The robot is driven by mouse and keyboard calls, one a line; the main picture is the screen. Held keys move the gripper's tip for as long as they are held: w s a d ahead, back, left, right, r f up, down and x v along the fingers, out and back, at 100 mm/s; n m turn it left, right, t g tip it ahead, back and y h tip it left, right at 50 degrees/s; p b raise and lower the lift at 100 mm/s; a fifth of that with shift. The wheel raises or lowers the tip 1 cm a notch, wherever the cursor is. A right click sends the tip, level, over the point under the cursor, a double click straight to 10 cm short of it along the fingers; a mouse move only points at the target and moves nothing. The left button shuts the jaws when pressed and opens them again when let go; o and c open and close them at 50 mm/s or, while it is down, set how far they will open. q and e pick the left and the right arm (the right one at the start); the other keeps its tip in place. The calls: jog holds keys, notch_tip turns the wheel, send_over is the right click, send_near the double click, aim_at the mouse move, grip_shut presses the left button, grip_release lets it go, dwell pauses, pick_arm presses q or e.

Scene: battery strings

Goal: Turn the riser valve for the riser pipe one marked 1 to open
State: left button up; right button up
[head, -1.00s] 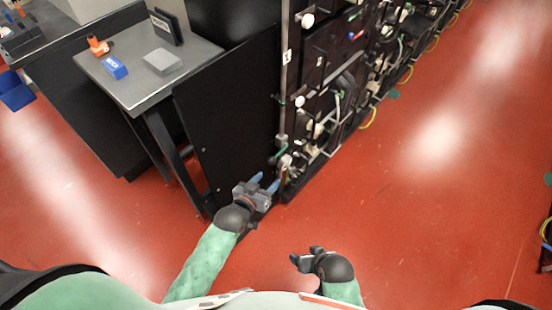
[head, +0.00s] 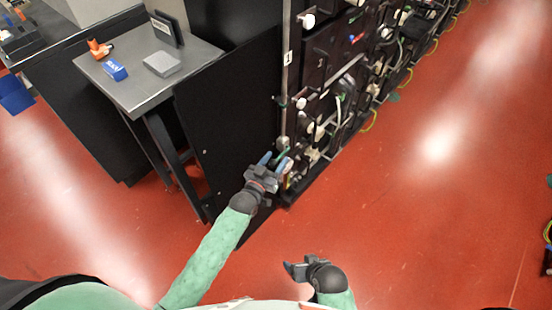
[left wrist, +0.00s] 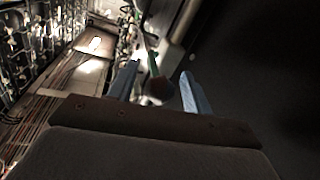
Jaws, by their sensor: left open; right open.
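The riser pipe marked 1 (head: 286,85) runs upright down the near corner of the black rack. Its white label (head: 287,57) shows the 1. Near its foot is a pale fitting (head: 283,143), with a small green part at the valve just below, partly hidden by my fingers. My left gripper (head: 275,161) is open at this low part of the pipe. In the left wrist view a green handle-like part (left wrist: 152,62) and a dark reddish round end lie between the two blue fingers, with no clear contact. My right gripper (head: 297,266) is open and empty above the floor.
The rack (head: 325,75) with hoses and cables runs back to the right. A black panel (head: 230,130) stands left of the pipe. A grey side table (head: 125,85) holds a blue box, an orange item and a grey block.

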pick_arm(q)
jog(key=shift+w+d, duration=0.25)
jog(key=shift+w, duration=0.2)
grip_shut()
